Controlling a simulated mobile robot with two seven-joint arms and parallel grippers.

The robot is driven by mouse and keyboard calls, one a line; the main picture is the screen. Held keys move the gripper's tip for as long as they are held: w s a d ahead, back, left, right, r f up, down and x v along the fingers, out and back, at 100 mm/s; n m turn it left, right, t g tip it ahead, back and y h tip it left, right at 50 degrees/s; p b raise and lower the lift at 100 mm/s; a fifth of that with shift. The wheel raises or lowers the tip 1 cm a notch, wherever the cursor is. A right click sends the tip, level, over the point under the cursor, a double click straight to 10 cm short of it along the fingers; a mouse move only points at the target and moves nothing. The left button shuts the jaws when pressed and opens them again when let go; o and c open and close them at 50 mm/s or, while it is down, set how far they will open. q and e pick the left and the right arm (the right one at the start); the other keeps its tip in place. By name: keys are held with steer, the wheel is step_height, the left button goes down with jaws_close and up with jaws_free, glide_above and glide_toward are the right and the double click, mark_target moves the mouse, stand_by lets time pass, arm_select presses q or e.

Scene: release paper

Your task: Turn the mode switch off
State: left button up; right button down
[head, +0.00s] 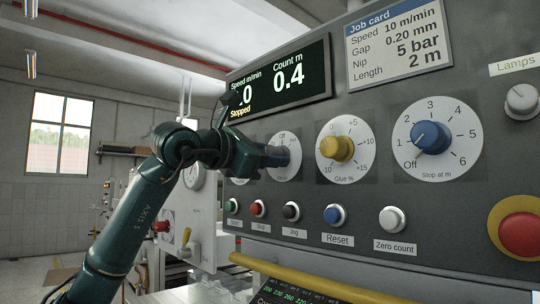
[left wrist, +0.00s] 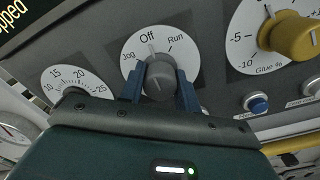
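The mode switch is a grey knob (left wrist: 158,76) on a white round dial marked Jog, Off and Run in the left wrist view. The white mark at its top points about toward Off; fine alignment is hard to tell. In the head view its dial (head: 287,155) is partly covered by my left gripper (head: 268,155). In the left wrist view the blue fingers of my left gripper (left wrist: 160,90) stand on both sides of the knob, with no clear gap, and appear closed on it. My right gripper is not in view.
The display (head: 280,80) reads Stopped. Right of the switch are the yellow Glue knob (head: 337,148) and blue Stop knob (head: 430,137). Below is a row of buttons, including the red one (head: 258,207). A red emergency button (head: 520,233) and yellow rail (head: 300,281) stick out.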

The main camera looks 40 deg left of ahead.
arm_select(q)
steer(key=o, duration=0.4)
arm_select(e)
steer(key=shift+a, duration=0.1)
arm_select(q)
steer(key=shift+o, duration=0.2)
steer(key=shift+s, duration=0.1)
steer(key=s+a+b, duration=0.1)
steer(key=s+b, duration=0.1)
steer(key=s, duration=1.1)
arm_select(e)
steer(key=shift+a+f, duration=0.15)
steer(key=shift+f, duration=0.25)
